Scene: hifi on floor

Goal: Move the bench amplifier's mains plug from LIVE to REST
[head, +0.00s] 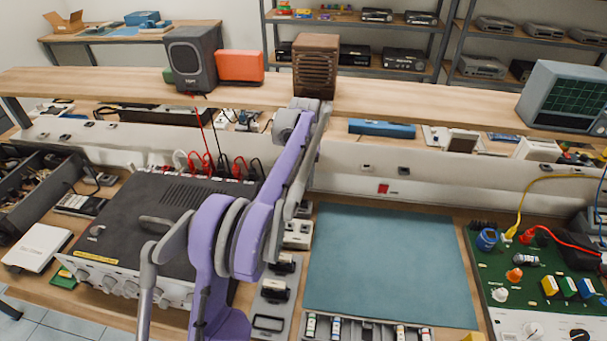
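A dark box with a silver knobbed front (170,215), probably the bench amplifier, stands on the left of the bench. Red, black and white leads run into its back edge. A grey strip (268,322) lies to its right, with two dark pieces (283,265) on it and a pale block (298,235) behind. I cannot tell which piece is the mains plug. No LIVE or REST label is readable. One purple and grey arm of mine rises from the bottom across the amplifier's right side towards the raised shelf. Neither gripper can be made out, and the arm hides part of the strip.
A teal mat (390,265) lies clear right of the strip. A tray of small parts (365,330) is at its front edge. A green circuit board (540,275) with leads is at right. A wooden shelf (430,103) crosses behind, carrying a speaker (192,60) and a wooden box (315,65).

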